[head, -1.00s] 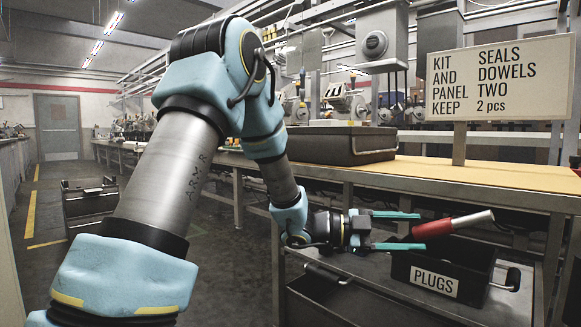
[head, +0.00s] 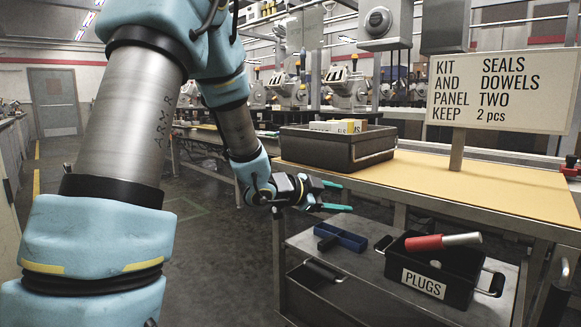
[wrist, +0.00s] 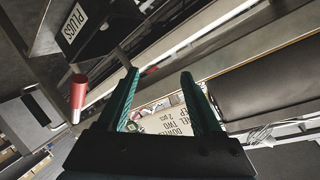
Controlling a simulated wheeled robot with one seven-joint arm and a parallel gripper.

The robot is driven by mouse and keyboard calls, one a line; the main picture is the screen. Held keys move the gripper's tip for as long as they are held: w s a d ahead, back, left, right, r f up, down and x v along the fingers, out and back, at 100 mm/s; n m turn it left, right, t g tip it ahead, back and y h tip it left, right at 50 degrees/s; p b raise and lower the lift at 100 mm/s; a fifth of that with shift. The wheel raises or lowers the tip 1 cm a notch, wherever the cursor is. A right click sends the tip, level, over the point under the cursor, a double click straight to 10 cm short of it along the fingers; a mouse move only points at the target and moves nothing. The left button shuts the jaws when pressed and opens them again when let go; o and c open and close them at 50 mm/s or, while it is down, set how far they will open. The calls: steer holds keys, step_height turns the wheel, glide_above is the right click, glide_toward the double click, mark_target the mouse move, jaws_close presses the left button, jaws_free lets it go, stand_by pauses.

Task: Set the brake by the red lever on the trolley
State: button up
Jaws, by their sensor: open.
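The red lever (head: 423,243), a red cylinder with a silver end, lies nearly level in the head view, across the top of the black PLUGS bin. In the wrist view the red lever (wrist: 78,92) shows left of my fingers with a pale end; its mount cannot be made out. The grey trolley (head: 360,284) stands under the bench's front edge. My gripper (head: 338,196) is open and empty, up and left of the lever and clear of it. In the wrist view the open fingers (wrist: 158,75) have nothing between them.
The PLUGS bin (head: 465,282) sits on the trolley's right part; a blue tray (head: 348,239) sits left of it. A black tray (head: 345,156) and a sign (head: 500,80) stand on the bench (head: 510,180) above. Floor to the left is clear.

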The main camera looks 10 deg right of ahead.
steer(key=w+a+r+n+t+y+p, duration=0.1)
steer(key=w+a+r+n+y+p, duration=0.1)
steer(key=a, duration=0.3)
steer(key=w+a+r+n+t+y+p, duration=0.2)
steer(key=a+n+y+p, duration=0.1)
steer(key=a, duration=0.3)
steer(key=shift+w+n+t+p, duration=0.35)
steer(key=shift+n+p, duration=0.35)
steer(key=shift+p, duration=0.15)
steer(key=shift+r, duration=0.1)
steer(key=shift+c, duration=0.4)
